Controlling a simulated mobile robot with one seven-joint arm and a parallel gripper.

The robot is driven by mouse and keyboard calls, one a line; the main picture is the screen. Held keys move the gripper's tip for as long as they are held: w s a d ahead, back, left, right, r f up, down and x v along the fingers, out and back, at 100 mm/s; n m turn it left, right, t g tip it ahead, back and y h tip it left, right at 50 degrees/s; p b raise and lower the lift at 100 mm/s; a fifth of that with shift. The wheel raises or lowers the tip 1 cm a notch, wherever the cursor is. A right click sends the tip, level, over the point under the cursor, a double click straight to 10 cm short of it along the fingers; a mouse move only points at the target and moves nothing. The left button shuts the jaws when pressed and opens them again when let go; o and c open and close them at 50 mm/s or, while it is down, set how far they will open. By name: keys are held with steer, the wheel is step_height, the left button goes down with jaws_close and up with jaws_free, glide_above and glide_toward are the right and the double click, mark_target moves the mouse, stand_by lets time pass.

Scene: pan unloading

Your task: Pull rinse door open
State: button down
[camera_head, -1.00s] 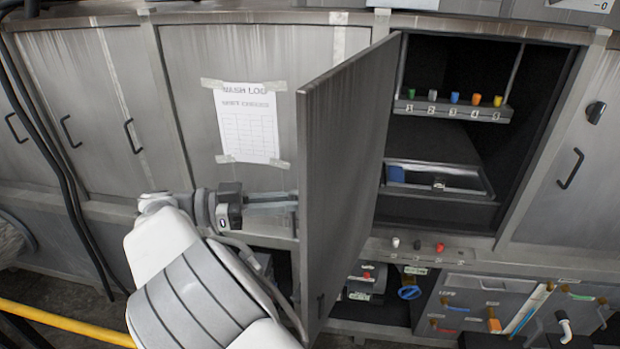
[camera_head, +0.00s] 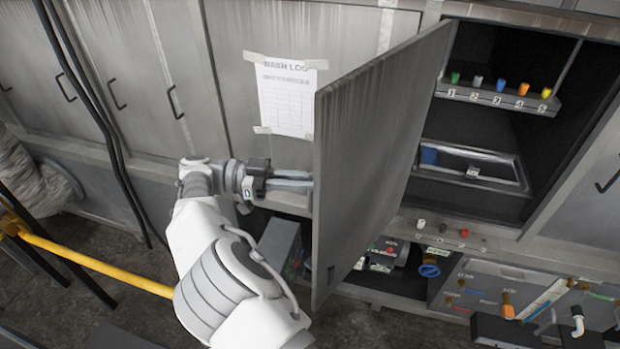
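The rinse door (camera_head: 375,150) is a grey metal panel standing wide open, swung out to the left of its compartment (camera_head: 480,135). Its near free edge faces me, and a small dark mark or fitting shows low on it. My gripper (camera_head: 290,180) is at the left of the door, its two pale fingers pointing right. The fingers reach the door's near edge, and their tips are hidden by the panel. I cannot tell whether they touch the door or hold anything. Any handle on the door's far side is hidden.
Coloured pegs stand on a numbered shelf (camera_head: 500,97) in the compartment, above a tray (camera_head: 475,168). A paper wash log (camera_head: 287,97) is taped behind my gripper. Below are small knobs (camera_head: 440,229) and an open lower bay. A yellow rail (camera_head: 95,267) crosses at lower left.

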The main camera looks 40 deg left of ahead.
steer(key=shift+w+r, duration=0.15)
steer(key=shift+w, duration=0.05)
steer(key=c, duration=0.9)
jaws_free()
steer(key=shift+w+d, duration=0.1)
steer(key=shift+w, duration=0.05)
steer(key=r, duration=0.2)
steer(key=r+b, duration=0.1)
steer(key=r, duration=0.1)
steer(key=shift+d+r, duration=0.1)
steer(key=shift+d, duration=0.15)
steer(key=w+d+r+b, duration=0.1)
steer(key=d+r, duration=0.1)
steer(key=d, duration=0.1)
steer(key=w+d+r+b, duration=0.1)
steer(key=w+d+r, duration=0.1)
steer(key=d, duration=0.1)
steer(key=w+d+r+b, duration=0.1)
steer(key=w+d+r, duration=0.1)
steer(key=d, duration=0.1)
steer(key=shift+d+r, duration=0.3)
steer(key=shift+d, duration=0.1)
steer(key=shift+w, duration=0.1)
